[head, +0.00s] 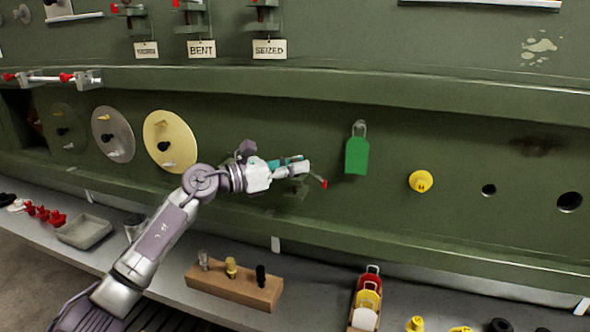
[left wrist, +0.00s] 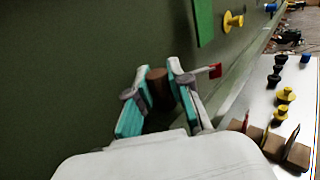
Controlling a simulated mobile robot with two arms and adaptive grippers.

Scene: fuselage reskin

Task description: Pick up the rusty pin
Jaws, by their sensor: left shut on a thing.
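My left gripper (head: 303,167) is in front of the green wall panel, right of the pale yellow disc (head: 170,141). In the left wrist view its teal-and-grey fingers (left wrist: 158,80) are closed on a short brown, rusty-looking pin (left wrist: 158,92), which sits between the fingertips. In the head view the fingers hide the pin. A small red tip (head: 323,184) shows just beyond the fingers, and a red tab also shows beside the right finger in the left wrist view (left wrist: 214,71). I cannot tell whether the pin still touches the panel. My right gripper is not in view.
A green tag (head: 357,156) and a yellow knob (head: 421,181) are on the panel to the right. Below, the grey shelf holds a wooden block with pins (head: 235,288), a tray (head: 86,232) and a holder of coloured tags (head: 366,297). Signs reading BENT (head: 202,49) and SEIZED (head: 269,49) hang above.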

